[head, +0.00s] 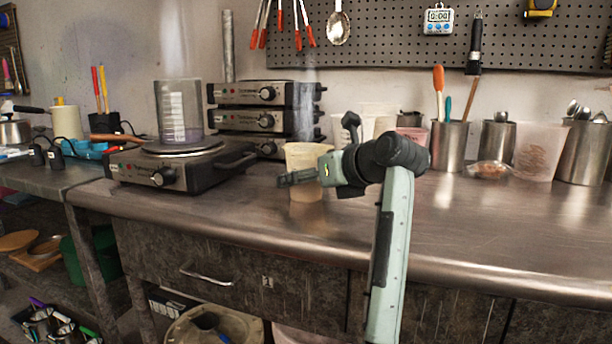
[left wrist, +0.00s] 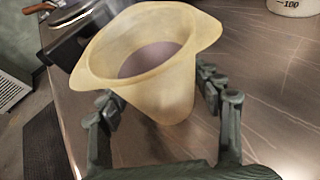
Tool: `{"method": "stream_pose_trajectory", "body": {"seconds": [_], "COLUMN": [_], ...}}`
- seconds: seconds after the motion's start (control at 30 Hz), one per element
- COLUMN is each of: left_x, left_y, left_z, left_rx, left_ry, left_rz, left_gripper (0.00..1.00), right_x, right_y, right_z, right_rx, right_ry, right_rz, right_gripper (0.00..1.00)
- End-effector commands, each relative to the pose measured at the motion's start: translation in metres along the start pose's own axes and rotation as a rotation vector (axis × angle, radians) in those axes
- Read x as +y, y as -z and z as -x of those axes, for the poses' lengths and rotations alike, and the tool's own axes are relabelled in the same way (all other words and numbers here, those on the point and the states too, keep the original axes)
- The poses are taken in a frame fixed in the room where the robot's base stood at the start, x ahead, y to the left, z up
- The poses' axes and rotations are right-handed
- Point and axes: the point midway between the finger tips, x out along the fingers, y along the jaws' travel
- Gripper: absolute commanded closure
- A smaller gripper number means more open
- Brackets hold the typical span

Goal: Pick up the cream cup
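The cream cup (head: 306,187) stands on the metal counter, partly hidden behind my left gripper (head: 300,179) in the head view. It is a tapered, translucent pale-yellow cup with a wide rim and a pouring lip. In the left wrist view the cup (left wrist: 160,85) sits between the two fingers of my left gripper (left wrist: 160,97), with its mouth toward the camera. The fingers are spread, one on each side of the cup wall. A narrow gap shows at the right finger; contact at the left finger is unclear. My right gripper is not in view.
A hot plate (head: 180,165) with a clear beaker (head: 179,110) on it stands left of the cup. Stacked control units (head: 262,121) stand behind. Metal canisters (head: 449,146) and a translucent tub (head: 538,150) line the back right. The counter's front right is clear.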

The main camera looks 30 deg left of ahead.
Motion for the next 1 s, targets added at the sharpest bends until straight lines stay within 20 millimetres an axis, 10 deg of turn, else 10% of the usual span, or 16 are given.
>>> {"method": "stream_pose_trajectory", "body": {"seconds": [0.33, 1.0], "left_x": [0.0, 0.001], "left_y": [-0.001, -0.017], "left_z": [0.001, 0.007], "left_rx": [-0.002, -0.002], "left_ry": [0.001, 0.002], "left_rz": [0.001, 0.003], "left_gripper": [0.81, 0.82], "right_x": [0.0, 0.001], "right_y": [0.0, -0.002], "right_z": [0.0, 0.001], "right_rx": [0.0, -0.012], "right_ry": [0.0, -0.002], "right_rz": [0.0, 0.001], "right_gripper": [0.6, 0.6]}}
